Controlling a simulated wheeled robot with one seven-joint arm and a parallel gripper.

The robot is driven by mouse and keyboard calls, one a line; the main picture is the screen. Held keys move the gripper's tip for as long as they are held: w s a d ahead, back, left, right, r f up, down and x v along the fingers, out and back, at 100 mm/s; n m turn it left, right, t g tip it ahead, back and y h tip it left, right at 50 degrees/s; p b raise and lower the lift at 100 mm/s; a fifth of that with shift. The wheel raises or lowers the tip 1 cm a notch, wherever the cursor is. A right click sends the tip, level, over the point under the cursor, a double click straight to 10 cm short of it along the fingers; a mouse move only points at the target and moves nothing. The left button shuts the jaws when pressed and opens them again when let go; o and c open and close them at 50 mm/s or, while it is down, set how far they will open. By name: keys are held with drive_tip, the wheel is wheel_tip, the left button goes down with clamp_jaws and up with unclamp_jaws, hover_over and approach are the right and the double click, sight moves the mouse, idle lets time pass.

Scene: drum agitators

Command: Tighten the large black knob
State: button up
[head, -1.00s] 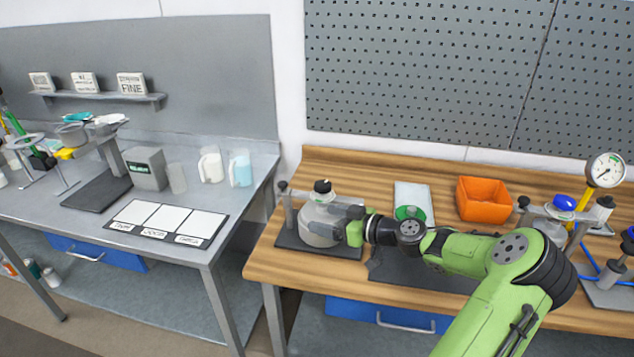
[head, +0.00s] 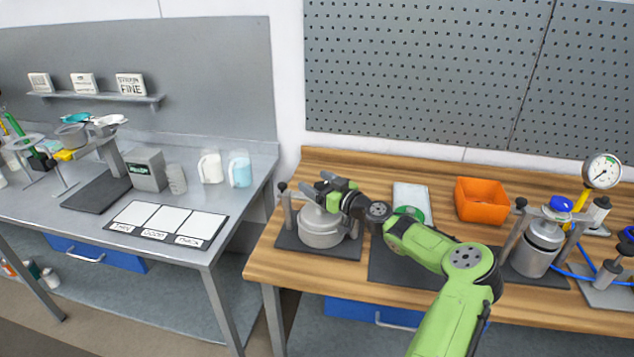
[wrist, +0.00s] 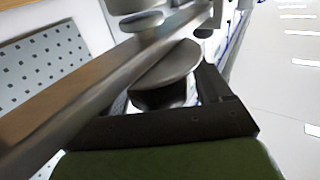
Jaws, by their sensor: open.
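The grey drum (head: 321,232) stands on a dark base at the left end of the wooden bench. The large black knob on top of it is hidden in the head view by my gripper (head: 322,188). My gripper is level with the drum's top and reaches over it from the right, its fingers pointing left. In the wrist view, a dark round knob (wrist: 168,72) lies between the fingers of my gripper (wrist: 185,50). The gripper is open. I cannot tell whether either finger touches the knob.
A small black knob (head: 283,187) tops the post beside the drum. An orange bin (head: 482,200) stands at the back. A second drum (head: 536,252) with a blue knob and a pressure gauge (head: 603,170) are to the right. A pegboard wall rises behind.

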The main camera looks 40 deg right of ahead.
drive_tip(key=shift+w, duration=0.2)
drive_tip(key=c, duration=1)
drive_tip(key=shift+f+h+b, duration=0.1)
drive_tip(key=shift+h+b, duration=0.2)
drive_tip(key=shift+b, duration=0.15)
